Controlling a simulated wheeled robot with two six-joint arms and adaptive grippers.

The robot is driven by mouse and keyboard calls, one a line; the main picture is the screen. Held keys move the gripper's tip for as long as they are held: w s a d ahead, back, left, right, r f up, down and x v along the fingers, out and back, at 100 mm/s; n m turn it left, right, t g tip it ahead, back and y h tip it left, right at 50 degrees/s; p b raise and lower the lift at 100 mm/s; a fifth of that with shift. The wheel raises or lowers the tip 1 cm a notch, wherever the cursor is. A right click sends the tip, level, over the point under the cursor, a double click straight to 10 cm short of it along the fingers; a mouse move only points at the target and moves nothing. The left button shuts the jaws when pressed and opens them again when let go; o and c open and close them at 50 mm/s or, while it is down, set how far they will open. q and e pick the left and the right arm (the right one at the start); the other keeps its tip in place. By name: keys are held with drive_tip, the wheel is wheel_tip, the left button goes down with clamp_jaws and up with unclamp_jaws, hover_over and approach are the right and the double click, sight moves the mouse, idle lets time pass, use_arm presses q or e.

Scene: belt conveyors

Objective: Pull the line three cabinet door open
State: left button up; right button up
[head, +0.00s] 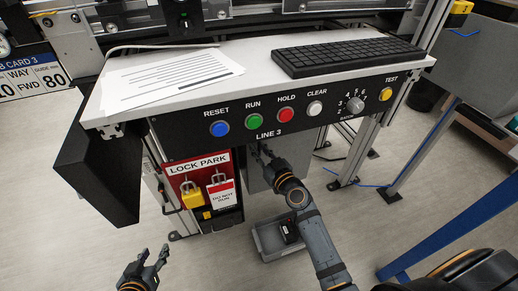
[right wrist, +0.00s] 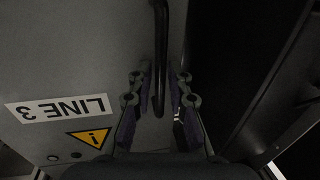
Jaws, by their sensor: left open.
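The line three cabinet door (head: 257,178) is a grey panel under the console, partly hidden by my right arm. In the right wrist view the door (right wrist: 80,50) fills the left half, with an upside-down LINE 3 label and a yellow warning triangle. Its dark bar handle (right wrist: 160,60) runs between the fingers of my right gripper (right wrist: 160,85). I cannot tell whether the fingers press on the handle. In the head view my right gripper (head: 264,155) is at the door. My left gripper (head: 151,258) is open and empty at lower left, away from the cabinet.
The console (head: 200,108) above carries several buttons, a keyboard (head: 345,57) and papers (head: 170,78). A red lock board (head: 205,172) with padlocks is left of the door. A grey bin (head: 268,243) stands on the floor below. A blue rail (head: 450,221) crosses at right.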

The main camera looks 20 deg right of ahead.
clamp_jaws()
idle(0.6)
